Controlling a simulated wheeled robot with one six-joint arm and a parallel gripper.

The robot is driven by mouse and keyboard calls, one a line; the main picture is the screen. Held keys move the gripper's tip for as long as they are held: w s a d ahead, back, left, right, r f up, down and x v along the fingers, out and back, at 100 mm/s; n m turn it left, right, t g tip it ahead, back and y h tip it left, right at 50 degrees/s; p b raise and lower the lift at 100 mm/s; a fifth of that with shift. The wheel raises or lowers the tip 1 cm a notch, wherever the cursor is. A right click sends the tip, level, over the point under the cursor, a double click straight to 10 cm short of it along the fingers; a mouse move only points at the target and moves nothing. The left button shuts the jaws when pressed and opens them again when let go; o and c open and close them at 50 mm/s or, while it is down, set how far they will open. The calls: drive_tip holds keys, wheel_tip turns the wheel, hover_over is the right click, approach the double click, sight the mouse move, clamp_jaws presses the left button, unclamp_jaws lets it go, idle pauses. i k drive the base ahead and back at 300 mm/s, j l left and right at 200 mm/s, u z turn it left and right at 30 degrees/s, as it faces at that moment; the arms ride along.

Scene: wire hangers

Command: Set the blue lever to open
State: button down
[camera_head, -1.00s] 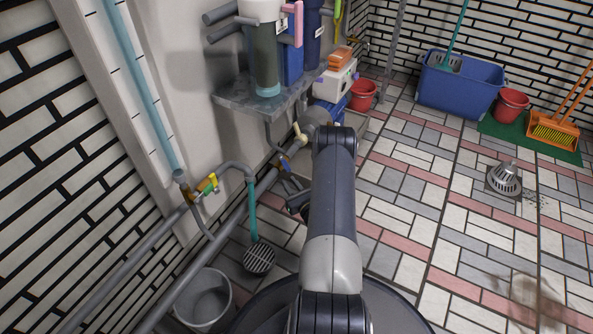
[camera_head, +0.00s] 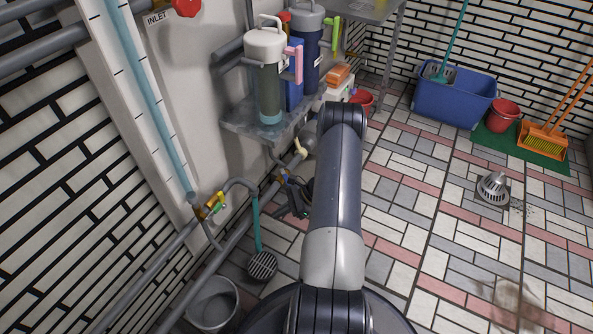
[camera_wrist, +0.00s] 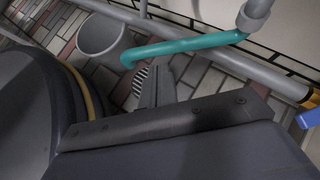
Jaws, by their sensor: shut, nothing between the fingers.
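The blue lever (camera_head: 281,179) is small in the head view, on the lower grey pipe along the left wall. In the wrist view a blue piece (camera_wrist: 308,117), apparently this lever, is cut off by the right edge, beside a yellow-orange band on the pipe. My gripper (camera_head: 297,203) is partly hidden behind my arm in the head view, just right of and below the lever. In the wrist view my gripper's fingers (camera_wrist: 153,88) are together and empty, pointing towards the floor drain and apart from the blue piece. The lever's exact angle cannot be told.
A green-and-yellow handled valve (camera_head: 215,203) sits on the pipe to the left. A teal pipe (camera_head: 256,227) drops to a floor drain (camera_head: 262,265), with a grey bucket (camera_head: 212,302) nearby. A shelf (camera_head: 250,121) with canisters overhangs the pipes. Floor to the right is mostly clear.

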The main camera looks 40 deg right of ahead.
sight(284, 175)
drive_tip(key=i+l, duration=0.1)
drive_tip(key=l, duration=0.25)
drive_tip(key=i+l, duration=0.1)
drive_tip(key=l, duration=0.25)
drive_tip(key=i+l, duration=0.15)
drive_tip(key=l, duration=0.15)
drive_tip(key=i+l, duration=0.1)
drive_tip(key=l, duration=0.25)
